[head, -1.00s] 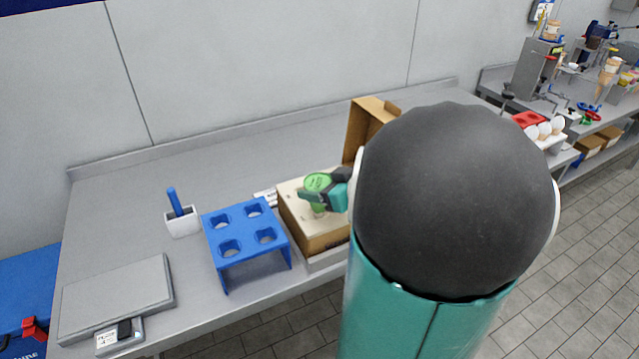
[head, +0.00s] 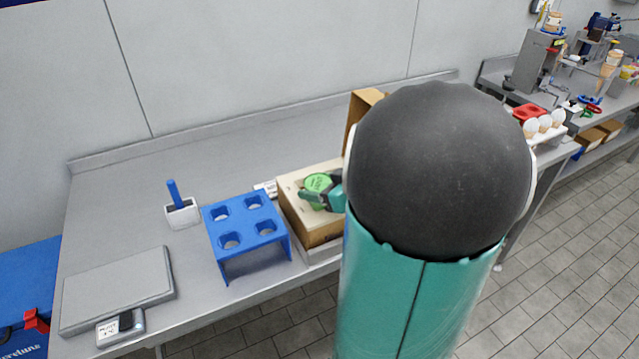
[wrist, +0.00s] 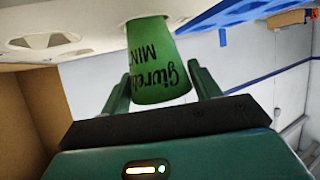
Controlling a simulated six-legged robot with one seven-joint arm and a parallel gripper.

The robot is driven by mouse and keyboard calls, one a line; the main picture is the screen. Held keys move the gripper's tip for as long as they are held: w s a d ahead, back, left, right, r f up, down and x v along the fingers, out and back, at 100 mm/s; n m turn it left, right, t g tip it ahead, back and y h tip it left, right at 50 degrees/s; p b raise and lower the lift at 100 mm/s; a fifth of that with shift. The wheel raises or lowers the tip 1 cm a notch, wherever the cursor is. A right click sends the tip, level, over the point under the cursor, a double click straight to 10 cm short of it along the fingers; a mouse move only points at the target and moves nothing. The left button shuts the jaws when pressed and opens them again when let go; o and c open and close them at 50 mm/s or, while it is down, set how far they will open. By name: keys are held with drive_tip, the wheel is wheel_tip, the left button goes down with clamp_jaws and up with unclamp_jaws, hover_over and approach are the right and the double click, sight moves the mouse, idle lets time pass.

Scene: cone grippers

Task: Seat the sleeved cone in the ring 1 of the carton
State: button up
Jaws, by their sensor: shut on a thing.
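The sleeved cone, green with dark lettering, shows in the wrist view (wrist: 158,72) between the two fingers of my gripper (wrist: 160,88). In the head view its round green lid (head: 319,182) shows over the carton's pale top, with my gripper (head: 332,196) closed on its side. The cone's narrow end meets the carton's pale insert in the wrist view and its tip is hidden there, apparently inside an opening. The carton (head: 312,231) is a brown box with its flap up behind. I cannot tell which ring is number 1; my arm hides the carton's right part.
A blue rack (head: 247,239) with several empty holes stands just left of the carton. A white holder (head: 181,214) with a blue handle and a grey scale (head: 118,290) are farther left.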

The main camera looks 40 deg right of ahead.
drive_tip(key=shift+f, duration=0.4)
drive_tip(key=o, duration=1.1)
drive_tip(key=shift+s, duration=0.1)
drive_tip(key=v, duration=1.3)
drive_tip(key=shift+s, duration=0.35)
